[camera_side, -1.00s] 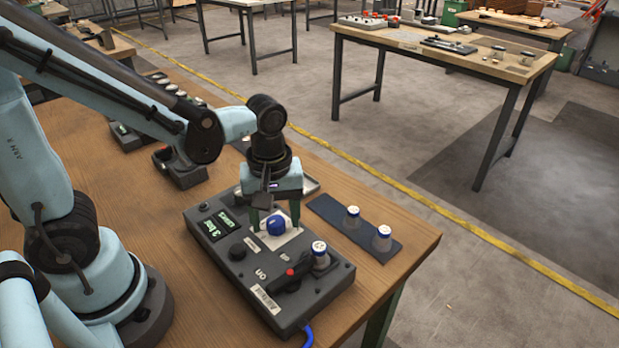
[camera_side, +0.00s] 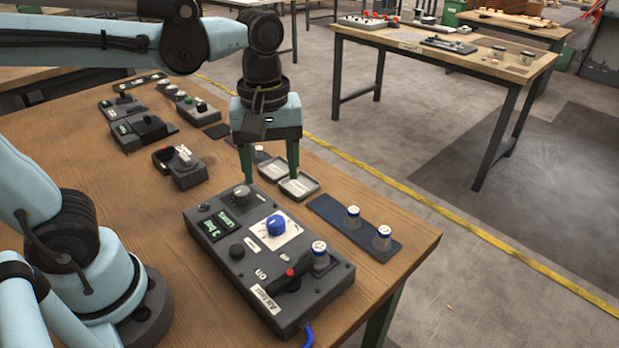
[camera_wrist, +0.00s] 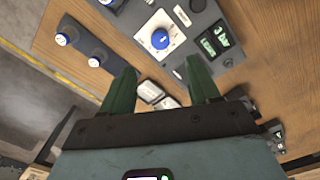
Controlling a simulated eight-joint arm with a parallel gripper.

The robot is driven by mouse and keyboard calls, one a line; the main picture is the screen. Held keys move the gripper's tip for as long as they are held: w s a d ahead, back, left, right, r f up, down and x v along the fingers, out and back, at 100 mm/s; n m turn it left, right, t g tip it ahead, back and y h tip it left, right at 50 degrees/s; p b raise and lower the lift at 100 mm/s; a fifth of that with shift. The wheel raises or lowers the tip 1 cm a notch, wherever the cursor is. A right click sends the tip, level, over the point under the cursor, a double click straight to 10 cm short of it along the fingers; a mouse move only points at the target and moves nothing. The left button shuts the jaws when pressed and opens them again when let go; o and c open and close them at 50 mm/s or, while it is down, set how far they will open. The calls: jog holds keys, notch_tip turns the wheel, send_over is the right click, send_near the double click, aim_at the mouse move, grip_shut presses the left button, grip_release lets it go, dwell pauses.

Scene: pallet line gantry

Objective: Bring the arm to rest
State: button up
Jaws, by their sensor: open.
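My gripper (camera_side: 270,172) has a light blue body and two green fingers pointing down. The fingers stand apart with nothing between them. It hangs above the table, behind the grey control box (camera_side: 250,290) as seen from the side. The box carries a blue knob (camera_side: 276,225) on a white plate, a green display (camera_side: 217,224), dark knobs and a red-tipped lever. In the wrist view my gripper (camera_wrist: 160,92) is also open, with the blue knob (camera_wrist: 160,40) beyond its fingertips.
An open metal tin (camera_side: 300,187) lies close by my gripper. A dark mat (camera_side: 335,214) bears two white-and-blue capped jars. Several small devices (camera_side: 148,127) stand along the table's far left side. The wooden table's (camera_side: 110,210) left middle is clear.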

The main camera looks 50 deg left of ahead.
jog(key=shift+r, duration=0.5)
jog(key=a+f+m+t, duration=0.1)
jog(key=m+t, duration=0.1)
jog(key=m, duration=0.1)
jog(key=a+f+m+t, duration=0.1)
jog(key=a+m+t, duration=0.1)
jog(key=m, duration=0.2)
jog(key=w+a+f+m+t, duration=0.1)
jog(key=m+t, duration=0.2)
jog(key=m, duration=0.1)
jog(key=shift+a+f, duration=0.2)
jog(key=shift+a, duration=0.15)
jog(key=shift+s, duration=0.1)
